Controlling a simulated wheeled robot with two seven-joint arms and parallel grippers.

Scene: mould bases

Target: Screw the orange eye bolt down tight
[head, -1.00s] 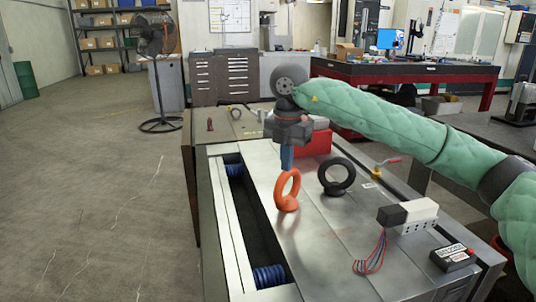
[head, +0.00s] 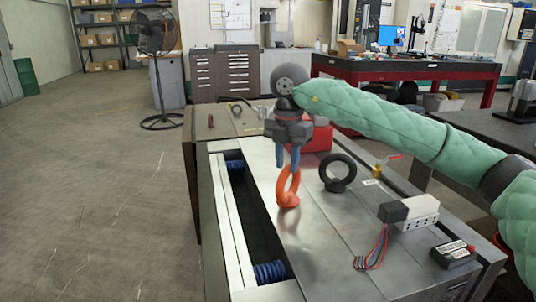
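The orange eye bolt (head: 288,199) stands upright on the steel top of the mould base (head: 318,235). Its ring is seen partly edge-on, and its collar appears to be at the plate; any gap under it is too small to tell. My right gripper (head: 288,166) points straight down from above. Its two blue fingers lie on either side of the top of the ring and look closed on it. My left gripper is not in view.
A black eye bolt (head: 338,173) stands just right of the orange one. Behind are a red box (head: 318,139) and a red-handled valve (head: 384,166). A white-and-black block with wires (head: 415,213) and a black box (head: 453,255) lie front right. A long slot with blue springs (head: 269,273) runs left.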

